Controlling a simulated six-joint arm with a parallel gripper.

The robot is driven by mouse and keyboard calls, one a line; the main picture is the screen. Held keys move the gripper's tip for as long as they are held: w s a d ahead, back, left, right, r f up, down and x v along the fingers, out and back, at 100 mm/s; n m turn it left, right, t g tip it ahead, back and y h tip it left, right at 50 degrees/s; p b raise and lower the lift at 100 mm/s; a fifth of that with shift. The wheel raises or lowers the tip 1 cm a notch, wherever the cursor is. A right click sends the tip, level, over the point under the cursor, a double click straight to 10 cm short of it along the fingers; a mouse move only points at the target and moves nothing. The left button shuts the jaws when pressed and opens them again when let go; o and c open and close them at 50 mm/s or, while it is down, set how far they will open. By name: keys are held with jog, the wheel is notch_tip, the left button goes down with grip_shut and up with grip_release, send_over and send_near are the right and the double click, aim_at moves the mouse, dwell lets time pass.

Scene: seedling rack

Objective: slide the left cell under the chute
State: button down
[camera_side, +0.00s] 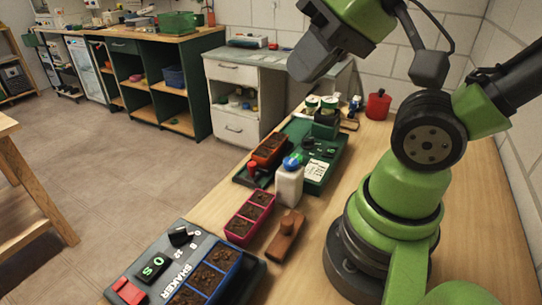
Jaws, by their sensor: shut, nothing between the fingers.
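My gripper (304,68) is a dark grey block at the end of the green arm, shut and empty, high above the far part of the bench. Below it is a green machine (318,172) with dark knobs and a white label. An orange tray (268,150) of soil-filled cells lies at the machine's left side. A dark green raised part (326,124) stands at its far end; I cannot tell whether this is the chute. A pink tray (249,219) with several soil cells lies nearer. I cannot tell which cell the task means.
A white bottle with a blue cap (289,186) stands close beside the green machine. A brown wooden tool (286,236) lies next to the pink tray. In front is a shaker (170,262) holding a blue tray (236,262). A red container (378,105) stands at the back.

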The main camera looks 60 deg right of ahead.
jog(key=c, duration=1.8)
grip_release()
jog(key=shift+c, duration=0.2)
jog(key=o, duration=0.4)
jog(key=shift+c, duration=0.2)
jog(key=o, duration=0.4)
jog(key=shift+w+d+m, duration=0.1)
jog(key=shift+w+m, duration=0.2)
jog(key=shift+w, duration=0.15)
jog(key=shift+o, duration=0.5)
jog(key=w+d+f+m+g+h, duration=0.1)
jog(key=w+d+m+g, duration=0.1)
jog(key=w+m, duration=0.2)
jog(key=shift+w+d+f, duration=0.25)
jog(key=shift+w, duration=0.65)
jog(key=m+g, duration=0.6)
jog(key=m, duration=0.5)
send_near(251, 164)
jog(key=shift+s+a+h, duration=0.15)
jog(key=shift+a+h, duration=0.15)
jog(key=shift+h, duration=0.1)
notch_tip(251, 164, down, 9)
jog(key=shift+s+f, duration=0.1)
jog(key=shift+s, duration=0.1)
